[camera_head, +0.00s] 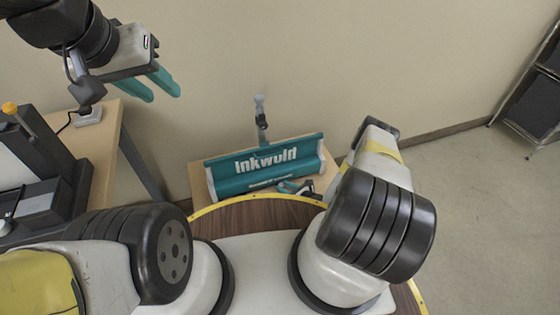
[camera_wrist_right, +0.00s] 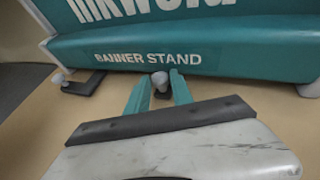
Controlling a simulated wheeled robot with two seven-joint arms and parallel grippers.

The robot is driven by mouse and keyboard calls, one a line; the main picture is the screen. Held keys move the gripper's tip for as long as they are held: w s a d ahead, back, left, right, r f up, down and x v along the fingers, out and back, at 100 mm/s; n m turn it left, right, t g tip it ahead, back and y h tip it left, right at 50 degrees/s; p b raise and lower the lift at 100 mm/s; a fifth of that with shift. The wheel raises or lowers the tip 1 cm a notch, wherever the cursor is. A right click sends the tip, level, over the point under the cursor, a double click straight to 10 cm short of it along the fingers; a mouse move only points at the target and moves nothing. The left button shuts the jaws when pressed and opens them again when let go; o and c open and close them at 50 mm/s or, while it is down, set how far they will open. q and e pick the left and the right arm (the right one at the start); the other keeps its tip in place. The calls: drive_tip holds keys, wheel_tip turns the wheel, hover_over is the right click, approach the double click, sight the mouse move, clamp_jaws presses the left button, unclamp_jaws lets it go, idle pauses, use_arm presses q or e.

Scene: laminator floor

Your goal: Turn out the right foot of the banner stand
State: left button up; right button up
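The teal banner stand (camera_head: 264,167) lies lengthwise on a low tan surface by the wall. It also fills the top of the right wrist view (camera_wrist_right: 240,48), with its "BANNER STAND" label. My right gripper (camera_head: 286,187) is low at the stand's front, right of its middle. In the wrist view its teal fingers (camera_wrist_right: 159,88) are apart, with a small grey-tipped dark foot (camera_wrist_right: 160,80) between them; contact is unclear. Another dark foot (camera_wrist_right: 84,83) with a grey knob shows at the stand's left end. My left gripper (camera_head: 155,87) is open and empty, raised at upper left.
A grey upright post (camera_head: 261,118) stands behind the banner stand. A tan table (camera_head: 98,150) with dark equipment (camera_head: 35,165) is at left. A round brown surface with a yellow rim (camera_head: 232,200) lies nearer me. A dark rack (camera_head: 535,95) stands far right; the floor before it is clear.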

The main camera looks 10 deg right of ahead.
clamp_jaws()
idle(1.1)
